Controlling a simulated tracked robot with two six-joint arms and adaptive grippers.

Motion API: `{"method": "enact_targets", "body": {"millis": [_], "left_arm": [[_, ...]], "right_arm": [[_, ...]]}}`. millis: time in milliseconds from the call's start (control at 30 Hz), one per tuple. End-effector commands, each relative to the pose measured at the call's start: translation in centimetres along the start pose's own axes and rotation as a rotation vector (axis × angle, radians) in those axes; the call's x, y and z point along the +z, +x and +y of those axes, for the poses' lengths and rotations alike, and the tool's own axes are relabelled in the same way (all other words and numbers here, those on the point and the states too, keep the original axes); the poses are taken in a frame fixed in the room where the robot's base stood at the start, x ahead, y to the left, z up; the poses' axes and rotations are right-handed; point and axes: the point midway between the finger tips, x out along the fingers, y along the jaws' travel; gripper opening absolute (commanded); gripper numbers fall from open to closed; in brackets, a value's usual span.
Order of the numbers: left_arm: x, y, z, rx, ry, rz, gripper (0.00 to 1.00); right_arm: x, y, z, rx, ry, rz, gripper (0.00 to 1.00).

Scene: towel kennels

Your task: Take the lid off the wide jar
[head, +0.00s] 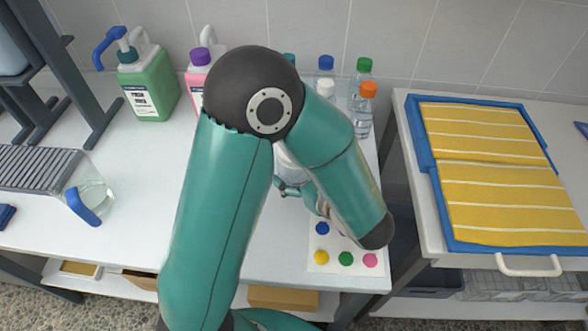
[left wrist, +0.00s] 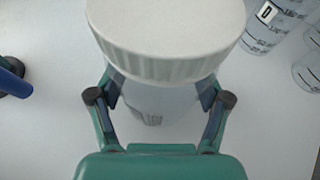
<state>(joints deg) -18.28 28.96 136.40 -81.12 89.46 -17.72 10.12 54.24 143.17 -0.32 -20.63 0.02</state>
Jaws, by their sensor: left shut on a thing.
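The wide jar (left wrist: 150,104) has a translucent body with a small dark printed mark. A broad white ridged lid (left wrist: 168,62) sits on top of it. In the left wrist view my left gripper (left wrist: 160,92) has one finger on each side of the jar, at the body just under the lid's rim, and is shut on it. In the head view the jar (head: 290,172) is mostly hidden behind my left arm, and only a pale part shows beside my left gripper (head: 292,189). My right gripper is in neither view.
Clear bottles with coloured caps (head: 363,117) stand behind at the right. Green (head: 150,92) and pink (head: 194,80) jugs stand at the back left. A card with coloured dots (head: 333,263) lies in front. A blue tray (head: 424,160) with yellow towels is at right. The left bench is partly clear.

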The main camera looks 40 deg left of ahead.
Motion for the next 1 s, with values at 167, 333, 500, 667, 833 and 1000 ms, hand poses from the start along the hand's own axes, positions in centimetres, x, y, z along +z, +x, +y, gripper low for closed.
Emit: {"method": "enact_targets", "body": {"millis": [167,333,500,667,833,1000], "left_arm": [[1.6,-0.7,-0.1,-0.002,-0.006,0.0,0.41],[4.5,-1.9,-0.1,-0.003,-0.008,0.0,0.41],[7.4,-3.0,-0.1,-0.001,-0.007,0.001,0.4],[8.9,-3.7,-0.1,0.0,-0.004,0.0,0.4],[9.3,-3.8,0.0,0.001,-0.002,-0.001,0.4],[9.3,-3.8,0.0,0.001,-0.001,-0.001,0.75]], "right_arm": [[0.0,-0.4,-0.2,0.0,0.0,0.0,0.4],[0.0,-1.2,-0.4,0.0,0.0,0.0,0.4],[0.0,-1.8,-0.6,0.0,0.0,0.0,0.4],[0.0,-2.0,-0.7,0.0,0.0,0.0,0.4],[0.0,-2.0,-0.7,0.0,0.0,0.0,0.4],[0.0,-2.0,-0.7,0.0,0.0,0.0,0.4]]}}
